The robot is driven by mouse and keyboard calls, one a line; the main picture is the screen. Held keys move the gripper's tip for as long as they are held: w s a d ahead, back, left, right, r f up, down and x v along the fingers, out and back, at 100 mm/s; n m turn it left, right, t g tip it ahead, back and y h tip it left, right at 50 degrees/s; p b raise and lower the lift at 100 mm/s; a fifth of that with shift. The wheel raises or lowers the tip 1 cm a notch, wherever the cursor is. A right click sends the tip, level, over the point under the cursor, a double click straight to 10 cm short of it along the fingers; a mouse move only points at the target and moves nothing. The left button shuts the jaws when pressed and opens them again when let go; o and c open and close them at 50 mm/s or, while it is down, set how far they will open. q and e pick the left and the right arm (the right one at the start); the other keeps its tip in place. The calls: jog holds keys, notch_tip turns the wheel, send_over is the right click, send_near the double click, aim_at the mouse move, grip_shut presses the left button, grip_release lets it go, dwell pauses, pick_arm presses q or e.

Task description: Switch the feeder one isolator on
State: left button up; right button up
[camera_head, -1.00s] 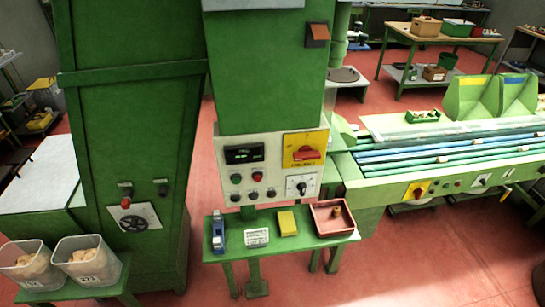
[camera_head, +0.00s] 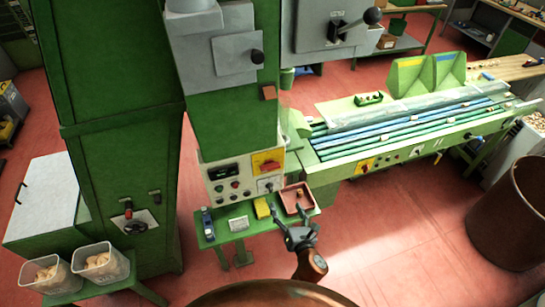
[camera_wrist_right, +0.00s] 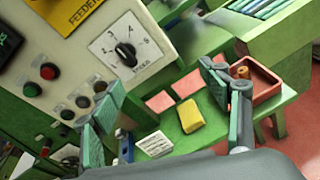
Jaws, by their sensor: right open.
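The feeder isolator is a red rotary handle (camera_head: 268,166) on a yellow plate (camera_head: 258,157), at the top right of the pale control panel. The handle looks roughly horizontal; its marked position is too small to read. In the right wrist view only part of a yellow plate lettered "FEEDER" (camera_wrist_right: 80,10) shows at the top left, with the handle out of frame. My right gripper (camera_head: 291,216) is open and empty, in front of the small green shelf, below and right of the isolator. Its spread fingers also show in the right wrist view (camera_wrist_right: 160,78). My left gripper is not seen.
A black speed dial (camera_wrist_right: 126,54) and buttons share the panel. The green shelf (camera_head: 228,236) holds a yellow block (camera_head: 262,208), a card (camera_head: 239,223) and a red tray (camera_head: 286,200) with a cork. The conveyor at right has another red-on-yellow switch (camera_head: 366,165).

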aim_at(271, 169)
jog(key=s+a+r+n+t+y+p, duration=0.1)
jog(key=a+r+n, duration=0.1)
jog(key=r, duration=0.6)
jog(key=s+a+r+n+t+p, duration=0.1)
jog(key=r+n+p, duration=0.1)
jog(key=r, duration=0.6)
jog(key=p+x, duration=0.1)
jog(key=x, duration=0.7)
jog(key=shift+r, duration=0.1)
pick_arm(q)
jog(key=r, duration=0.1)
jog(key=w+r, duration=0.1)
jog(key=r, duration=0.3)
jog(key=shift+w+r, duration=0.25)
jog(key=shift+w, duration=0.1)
pick_arm(e)
jog(key=shift+c, duration=0.3)
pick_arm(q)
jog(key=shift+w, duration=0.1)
pick_arm(e)
jog(key=c, duration=1.1)
